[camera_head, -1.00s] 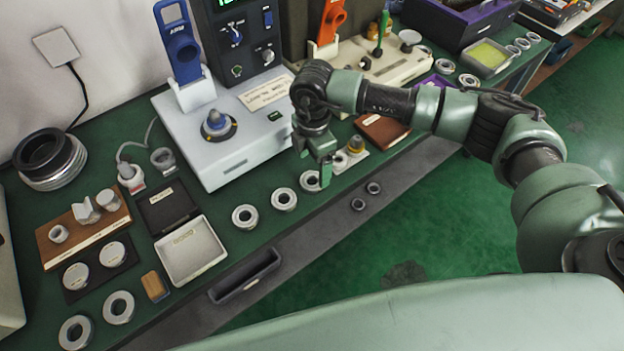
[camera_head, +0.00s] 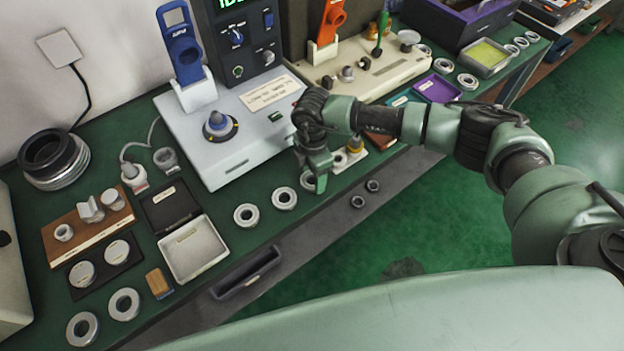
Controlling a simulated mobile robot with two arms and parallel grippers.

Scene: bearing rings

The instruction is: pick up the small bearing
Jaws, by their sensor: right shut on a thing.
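My right gripper (camera_head: 320,184) points down at the front edge of the green bench and is shut on a silver bearing ring (camera_head: 307,181). The fingers cover the ring's right side. I cannot tell whether the ring is clear of the bench top. Two similar rings lie flat to its left, one nearer (camera_head: 284,198) and one farther along (camera_head: 246,215). My left gripper is not in view.
A pale machine with a blue holder (camera_head: 235,150) stands behind the rings. An open white tray (camera_head: 193,250) and two larger rings (camera_head: 124,304) are at left.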

